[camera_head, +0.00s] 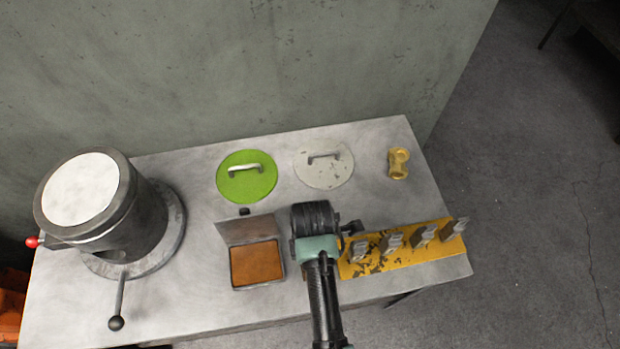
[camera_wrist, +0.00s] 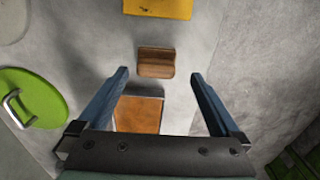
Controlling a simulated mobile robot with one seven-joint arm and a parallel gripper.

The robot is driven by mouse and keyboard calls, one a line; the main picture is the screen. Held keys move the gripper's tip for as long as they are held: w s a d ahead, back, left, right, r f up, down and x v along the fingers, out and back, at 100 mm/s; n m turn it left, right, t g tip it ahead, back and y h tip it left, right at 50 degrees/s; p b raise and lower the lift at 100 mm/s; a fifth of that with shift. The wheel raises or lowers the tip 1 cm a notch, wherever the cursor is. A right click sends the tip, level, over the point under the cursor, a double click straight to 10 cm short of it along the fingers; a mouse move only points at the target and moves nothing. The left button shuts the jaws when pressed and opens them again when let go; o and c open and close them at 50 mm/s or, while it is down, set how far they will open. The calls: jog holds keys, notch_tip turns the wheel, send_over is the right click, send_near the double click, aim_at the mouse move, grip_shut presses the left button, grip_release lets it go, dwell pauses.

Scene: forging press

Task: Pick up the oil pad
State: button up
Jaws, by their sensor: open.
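My gripper (camera_wrist: 159,77) is open in the wrist view, its two blue-grey fingers apart with nothing between their tips. Just beyond the tips, a small brown block (camera_wrist: 156,62), wood-like in colour, lies on the grey table. Closer in, between the fingers' bases, is an orange-brown pad (camera_wrist: 138,114), partly cut off by the gripper body. In the head view this pad (camera_head: 255,263) lies in a shallow metal case with its lid raised. My arm's end is just right of the case and hides the brown block there. I cannot tell which of the two is the oil pad.
A yellow plate (camera_head: 375,263) with several upright metal pieces stands right of my gripper. A green lidded disc (camera_head: 240,183), a white one (camera_head: 310,178) and a brass piece (camera_head: 398,164) lie behind. A dark press-like cylinder (camera_head: 145,225) stands left. A wall backs the table.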

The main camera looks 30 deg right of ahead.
jog(key=shift+w+f+p, duration=0.15)
jog(key=shift+f+p, duration=0.1)
jog(key=shift+f, duration=1)
jog(key=shift+w+f+p, duration=0.15)
jog(key=shift+f+p, duration=0.05)
jog(key=shift+f, duration=1.05)
jog(key=c, duration=1.4)
notch_tip(320, 180, up, 10)
jog(key=shift+r+b, duration=0.1)
jog(key=shift+b, duration=0.3)
jog(key=o, duration=0.8)
jog(key=c, duration=0.5)
